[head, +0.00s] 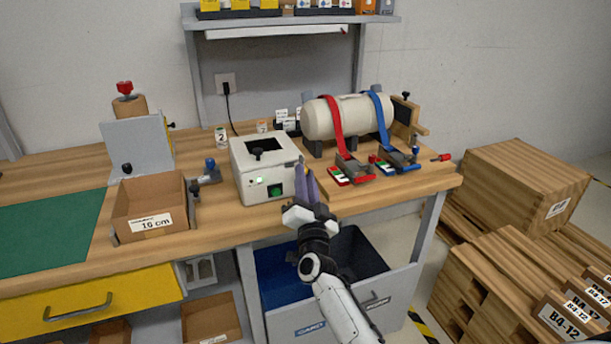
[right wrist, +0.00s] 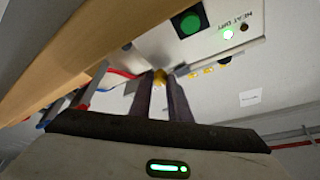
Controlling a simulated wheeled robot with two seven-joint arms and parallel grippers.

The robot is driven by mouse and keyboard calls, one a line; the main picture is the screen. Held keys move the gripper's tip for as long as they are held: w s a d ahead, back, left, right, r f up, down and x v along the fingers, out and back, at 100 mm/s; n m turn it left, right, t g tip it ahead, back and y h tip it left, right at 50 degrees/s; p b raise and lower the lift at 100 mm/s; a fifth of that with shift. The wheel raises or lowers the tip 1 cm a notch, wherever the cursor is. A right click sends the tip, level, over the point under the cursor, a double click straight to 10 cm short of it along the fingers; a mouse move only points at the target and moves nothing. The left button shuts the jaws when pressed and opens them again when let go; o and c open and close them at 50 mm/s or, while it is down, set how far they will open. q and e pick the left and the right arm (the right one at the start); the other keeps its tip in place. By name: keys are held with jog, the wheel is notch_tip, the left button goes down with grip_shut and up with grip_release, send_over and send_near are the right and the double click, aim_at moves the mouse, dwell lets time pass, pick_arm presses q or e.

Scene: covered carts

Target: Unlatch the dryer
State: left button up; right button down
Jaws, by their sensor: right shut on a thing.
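My right gripper (head: 305,172) reaches up to the dryer's right side. My left gripper is not in view.
A beige cylinder (head: 350,115) under red and blue straps lies right of the dryer. A cardboard box (head: 150,205) marked 16 cm and a blue-handled clamp (head: 210,172) stand to its left. An open blue bin (head: 285,283) is below the bench edge.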

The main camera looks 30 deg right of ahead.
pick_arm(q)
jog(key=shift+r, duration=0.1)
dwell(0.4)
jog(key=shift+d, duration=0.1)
pick_arm(e)
jog(key=c, duration=1.7)
grip_release()
jog(key=shift+o, duration=0.2)
